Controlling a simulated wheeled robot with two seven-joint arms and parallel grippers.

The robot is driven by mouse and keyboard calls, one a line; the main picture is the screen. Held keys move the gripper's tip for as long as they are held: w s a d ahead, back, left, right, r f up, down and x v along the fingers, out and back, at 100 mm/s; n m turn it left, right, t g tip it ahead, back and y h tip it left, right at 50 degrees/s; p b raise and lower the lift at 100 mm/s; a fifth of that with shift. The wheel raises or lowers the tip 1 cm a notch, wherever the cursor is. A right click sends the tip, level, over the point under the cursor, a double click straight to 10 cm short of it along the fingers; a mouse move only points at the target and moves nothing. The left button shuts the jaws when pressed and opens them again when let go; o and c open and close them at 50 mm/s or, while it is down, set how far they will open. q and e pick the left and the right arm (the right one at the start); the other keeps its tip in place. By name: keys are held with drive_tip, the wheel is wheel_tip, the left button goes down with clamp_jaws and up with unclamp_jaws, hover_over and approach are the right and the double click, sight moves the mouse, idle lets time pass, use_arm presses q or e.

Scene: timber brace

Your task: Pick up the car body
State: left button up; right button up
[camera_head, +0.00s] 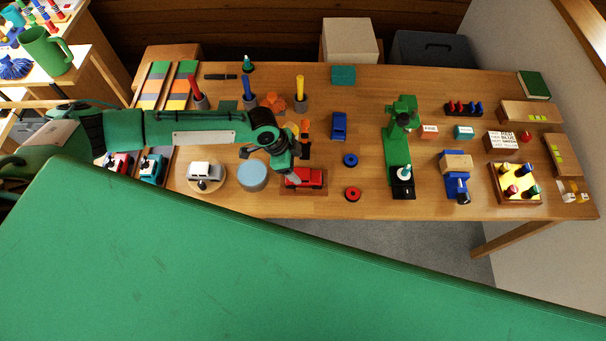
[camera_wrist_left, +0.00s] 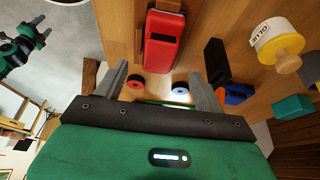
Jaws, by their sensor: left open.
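A red car body (camera_head: 304,177) lies on a wooden block near the table's front edge, partly covered by my left gripper in the head view. In the left wrist view the red car body (camera_wrist_left: 163,40) is at the top centre, beyond the fingertips. My left gripper (camera_head: 294,174) is open and close over it; in the wrist view its two fingers (camera_wrist_left: 160,82) are spread, with nothing between them in grip. A blue car-like body (camera_head: 339,126) lies apart to the right.
A red ring (camera_head: 352,193) and a blue ring (camera_head: 350,160) lie to the right. A grey-blue cylinder (camera_head: 252,176) and a white car (camera_head: 204,171) on a round board stand left. A glue pot (camera_wrist_left: 278,40) shows in the wrist view. A green stand (camera_head: 393,150) stands further right.

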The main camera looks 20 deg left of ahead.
sight(303, 173)
use_arm(q)
drive_tip(key=shift+p+x, duration=1.25)
drive_tip(key=shift+x, duration=1.1)
drive_tip(key=shift+d+f, duration=0.25)
drive_tip(key=shift+f, duration=0.1)
drive_tip(key=c, duration=1.4)
drive_tip(key=shift+o, duration=0.2)
drive_tip(key=shift+r, duration=0.15)
